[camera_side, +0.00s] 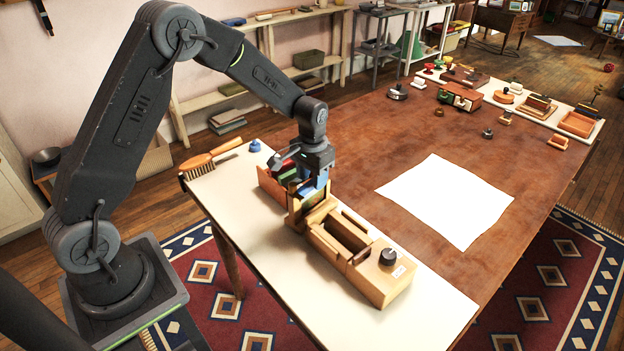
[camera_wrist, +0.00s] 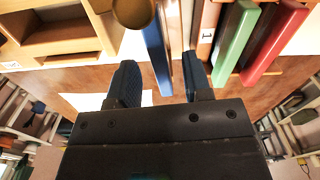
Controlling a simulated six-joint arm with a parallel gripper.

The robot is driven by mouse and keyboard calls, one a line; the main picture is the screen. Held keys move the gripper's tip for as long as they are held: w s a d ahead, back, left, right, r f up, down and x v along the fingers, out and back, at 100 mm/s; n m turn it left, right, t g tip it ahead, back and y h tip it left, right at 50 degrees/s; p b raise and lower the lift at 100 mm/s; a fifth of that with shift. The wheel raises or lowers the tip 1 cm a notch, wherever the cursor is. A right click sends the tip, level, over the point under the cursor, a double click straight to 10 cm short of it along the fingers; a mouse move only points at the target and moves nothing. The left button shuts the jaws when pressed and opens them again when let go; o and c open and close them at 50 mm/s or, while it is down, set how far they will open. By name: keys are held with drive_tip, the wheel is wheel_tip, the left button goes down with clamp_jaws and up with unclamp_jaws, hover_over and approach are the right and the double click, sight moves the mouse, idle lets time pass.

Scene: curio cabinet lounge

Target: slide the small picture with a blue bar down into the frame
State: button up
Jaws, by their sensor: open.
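I cannot tell whether the blue piece is the picture's bar. Green (camera_wrist: 236,42) and red (camera_wrist: 275,40) slabs stand to the right of the fingers. A light wooden frame-like piece with openings (camera_wrist: 62,45) lies to the left. In the side view, the gripper partly hides the holder's contents.
A long wooden box (camera_side: 372,282) with a dark slot and black knob stands in front of the gripper. A brush (camera_side: 205,163) and blue knob (camera_side: 254,146) lie behind. A white sheet (camera_side: 446,200) lies on the brown table, whose middle is otherwise clear. Several small items stand at its far end.

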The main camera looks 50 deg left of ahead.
drive_tip(key=s+d+r+t, duration=0.1)
drive_tip(key=s+r, duration=0.2)
drive_tip(key=r, duration=0.6)
drive_tip(key=s+d+r, duration=0.1)
drive_tip(key=s+r, duration=0.1)
drive_tip(key=r, duration=0.7)
drive_tip(key=s+d+r+t, duration=0.2)
drive_tip(key=s, duration=0.8)
drive_tip(key=s+d+r+m+t, duration=0.1)
drive_tip(key=s+d+r+t, duration=0.1)
drive_tip(key=s, duration=0.9)
drive_tip(key=shift+d+t, duration=0.3)
